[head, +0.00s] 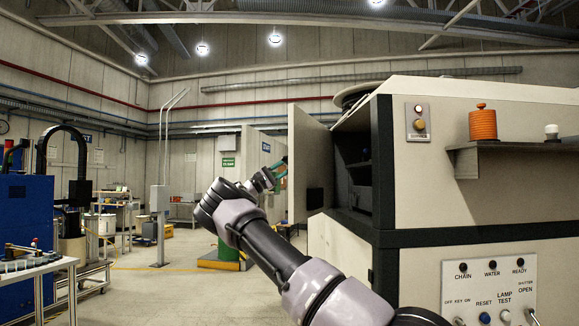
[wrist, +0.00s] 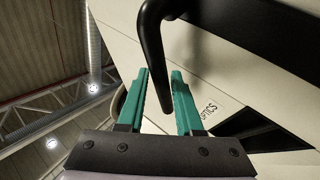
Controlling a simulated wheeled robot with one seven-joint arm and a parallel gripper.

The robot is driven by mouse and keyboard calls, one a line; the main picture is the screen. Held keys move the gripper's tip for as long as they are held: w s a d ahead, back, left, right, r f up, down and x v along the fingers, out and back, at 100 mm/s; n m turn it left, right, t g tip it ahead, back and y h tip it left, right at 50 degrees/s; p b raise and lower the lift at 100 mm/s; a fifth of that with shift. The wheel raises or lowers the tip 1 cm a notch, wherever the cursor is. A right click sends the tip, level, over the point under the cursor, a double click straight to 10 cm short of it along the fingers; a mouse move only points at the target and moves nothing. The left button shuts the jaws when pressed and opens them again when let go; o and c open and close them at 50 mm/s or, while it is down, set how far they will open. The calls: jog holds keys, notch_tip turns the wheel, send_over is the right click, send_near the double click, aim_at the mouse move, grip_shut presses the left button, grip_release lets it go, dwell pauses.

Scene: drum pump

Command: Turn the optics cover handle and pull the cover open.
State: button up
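The optics cover (head: 311,165) is a pale panel on the machine's left side, standing swung out from a dark opening (head: 352,165). In the wrist view, the pale panel (wrist: 118,28) carries the word OPTICS (wrist: 208,110). The black, bent cover handle (wrist: 152,60) reaches down toward my gripper. My gripper (wrist: 161,72) has two green fingers that stand apart, with the handle's free end showing between them. I cannot tell whether either finger touches the handle. In the head view my gripper (head: 281,168) is at the cover's outer left edge; the handle is not clear there.
The machine body (head: 450,215) fills the right, with a control panel (head: 489,290) and a shelf (head: 500,155) holding an orange ribbed object (head: 482,124). A blue cabinet (head: 25,230) and a table (head: 40,268) stand at left.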

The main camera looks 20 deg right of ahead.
jog(key=v, duration=1)
jog(key=shift+a+f, duration=0.25)
jog(key=shift+a, duration=0.05)
